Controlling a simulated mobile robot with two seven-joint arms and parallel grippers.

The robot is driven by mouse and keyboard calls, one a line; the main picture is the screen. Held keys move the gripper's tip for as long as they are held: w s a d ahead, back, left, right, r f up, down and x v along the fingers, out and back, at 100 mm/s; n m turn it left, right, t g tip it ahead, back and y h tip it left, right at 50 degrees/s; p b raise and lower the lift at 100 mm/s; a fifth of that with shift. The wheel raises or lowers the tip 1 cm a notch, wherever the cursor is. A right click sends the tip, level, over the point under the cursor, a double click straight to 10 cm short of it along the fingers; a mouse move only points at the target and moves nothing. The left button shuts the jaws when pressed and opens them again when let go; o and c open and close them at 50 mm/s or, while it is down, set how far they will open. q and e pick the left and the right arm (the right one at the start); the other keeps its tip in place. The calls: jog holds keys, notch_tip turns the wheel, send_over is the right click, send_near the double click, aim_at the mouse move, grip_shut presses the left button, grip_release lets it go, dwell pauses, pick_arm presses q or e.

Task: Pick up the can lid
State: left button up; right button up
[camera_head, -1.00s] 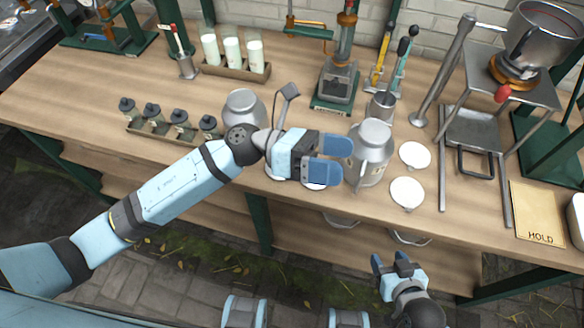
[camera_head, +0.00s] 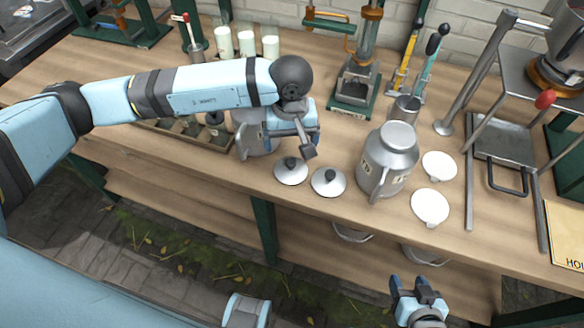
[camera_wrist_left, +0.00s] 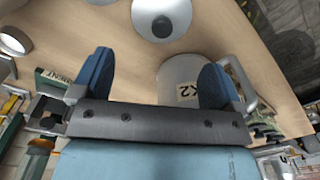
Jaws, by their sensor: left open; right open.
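Two round metal can lids with dark knobs lie side by side near the front edge of the counter: a left lid (camera_head: 291,171) and a right lid (camera_head: 329,182). A lid with a dark knob (camera_wrist_left: 172,12) also shows at the top of the left wrist view. My left gripper (camera_wrist_left: 158,78) is open and empty, above the counter beside the lids; its wrist hides much of it in the head view. A metal can (camera_wrist_left: 180,72) labelled K2 shows beyond its fingers. My right gripper (camera_head: 408,283) is open and empty, low in front of the counter.
A larger metal can (camera_head: 389,158) stands right of the lids, with two white discs (camera_head: 439,166) (camera_head: 430,207) beside it. Another metal can (camera_head: 257,136) is partly hidden behind my left gripper. A green-based press (camera_head: 355,95) stands behind. The counter's front edge is close to the lids.

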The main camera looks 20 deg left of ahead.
aim_at(291, 160)
pick_arm(q)
notch_tip(291, 160, down, 9)
jog(key=shift+s, duration=0.15)
dwell(0.4)
jog(key=shift+c, duration=0.4)
jog(key=c, duration=0.5)
